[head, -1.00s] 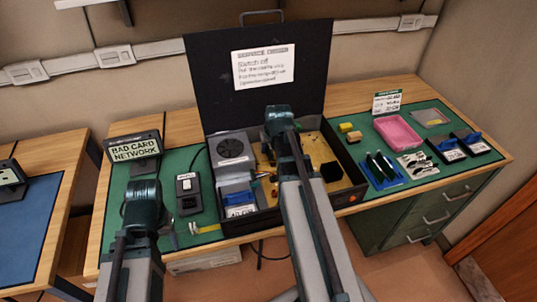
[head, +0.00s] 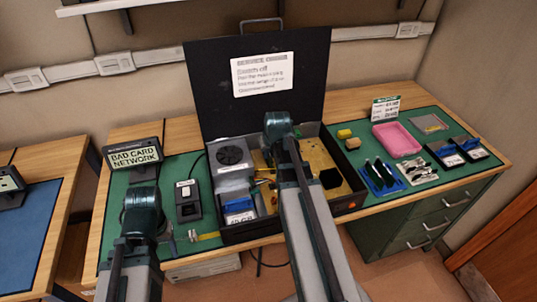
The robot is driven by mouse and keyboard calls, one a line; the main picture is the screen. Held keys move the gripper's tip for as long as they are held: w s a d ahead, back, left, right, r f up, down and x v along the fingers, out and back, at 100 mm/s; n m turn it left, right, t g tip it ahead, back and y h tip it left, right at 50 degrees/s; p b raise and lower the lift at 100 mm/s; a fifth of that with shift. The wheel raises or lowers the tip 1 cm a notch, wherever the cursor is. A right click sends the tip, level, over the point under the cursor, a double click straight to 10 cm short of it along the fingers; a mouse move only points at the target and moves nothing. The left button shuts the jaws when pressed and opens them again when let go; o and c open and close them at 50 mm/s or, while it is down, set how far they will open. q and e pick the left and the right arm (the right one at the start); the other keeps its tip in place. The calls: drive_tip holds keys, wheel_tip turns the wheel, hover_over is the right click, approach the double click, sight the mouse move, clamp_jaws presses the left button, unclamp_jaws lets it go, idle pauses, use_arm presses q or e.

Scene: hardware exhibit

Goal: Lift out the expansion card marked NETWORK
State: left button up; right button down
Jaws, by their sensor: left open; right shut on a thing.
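The open black computer case (head: 345,203) stands in the middle of the bench, with a yellow-brown board (head: 349,182) inside. No card marked NETWORK can be made out in it; my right arm covers part of the board. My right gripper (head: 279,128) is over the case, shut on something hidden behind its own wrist. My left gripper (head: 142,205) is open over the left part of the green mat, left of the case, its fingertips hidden. A sign reading "BAD CARD NETWORK" (head: 135,157) stands at the back left.
The raised lid (head: 220,105) bears a notice (head: 262,75). A switch box (head: 188,200) lies left of the case. At right are a pink tray (head: 397,138), a blue tool rack (head: 382,178), silvery packets (head: 416,171) and black-and-blue holders (head: 447,153). Some green mat between them is free.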

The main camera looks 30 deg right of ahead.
wheel_tip(320, 180, up, 10)
drive_tip(key=p, duration=0.9)
drive_tip(key=shift+f, duration=0.15)
